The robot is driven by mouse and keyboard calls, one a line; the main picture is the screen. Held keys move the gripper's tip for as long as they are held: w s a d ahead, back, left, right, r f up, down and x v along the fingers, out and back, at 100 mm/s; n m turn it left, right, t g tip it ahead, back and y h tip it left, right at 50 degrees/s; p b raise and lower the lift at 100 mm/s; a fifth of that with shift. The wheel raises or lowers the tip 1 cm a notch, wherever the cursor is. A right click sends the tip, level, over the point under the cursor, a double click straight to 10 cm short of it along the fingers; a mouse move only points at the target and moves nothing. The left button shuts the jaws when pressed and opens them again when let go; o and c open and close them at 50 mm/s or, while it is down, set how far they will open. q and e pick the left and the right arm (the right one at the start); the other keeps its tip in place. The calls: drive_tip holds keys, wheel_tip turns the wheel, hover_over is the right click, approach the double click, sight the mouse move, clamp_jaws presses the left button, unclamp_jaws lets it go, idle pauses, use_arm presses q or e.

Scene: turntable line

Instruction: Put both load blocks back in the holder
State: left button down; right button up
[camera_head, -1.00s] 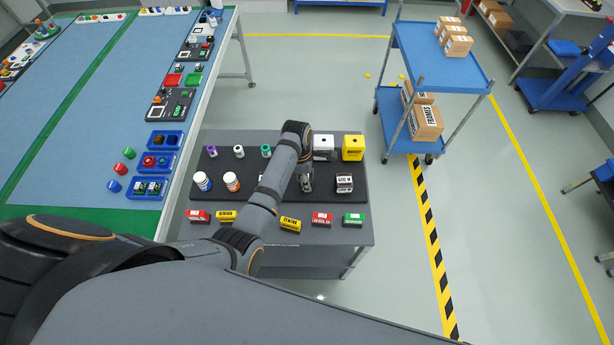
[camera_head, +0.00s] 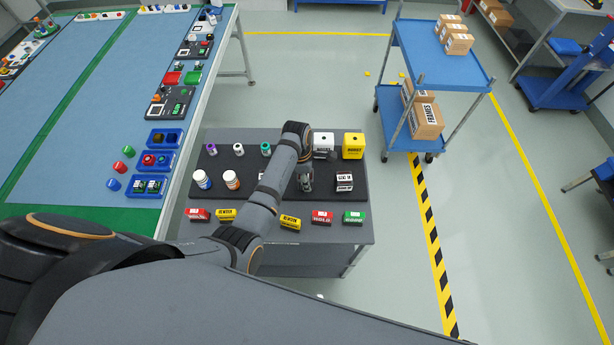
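A small white block with dark lettering (camera_head: 344,182) stands on the right part of a black mat (camera_head: 325,190) on the grey table. It may be a load block, but its lettering is too small to read. My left gripper (camera_head: 306,186) hangs down over the mat, left of this block and apart from it. Whether its fingers are open, shut or holding something is too small to tell. My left forearm hides the middle of the mat. I cannot make out a second load block or clearly identify the holder. My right gripper is not in view.
Several small coloured boxes (camera_head: 290,223) line the table's front. A blue cart (camera_head: 452,62) stands at the right.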

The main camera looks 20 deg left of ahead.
use_arm(q)
drive_tip(key=shift+f, duration=0.7)
drive_tip(key=c, duration=0.5)
unclamp_jaws()
drive_tip(key=r, duration=0.4)
drive_tip(key=a+r, duration=0.1)
drive_tip(key=r, duration=0.7)
drive_tip(key=shift+s+a, duration=0.2)
drive_tip(key=shift+f, duration=0.1)
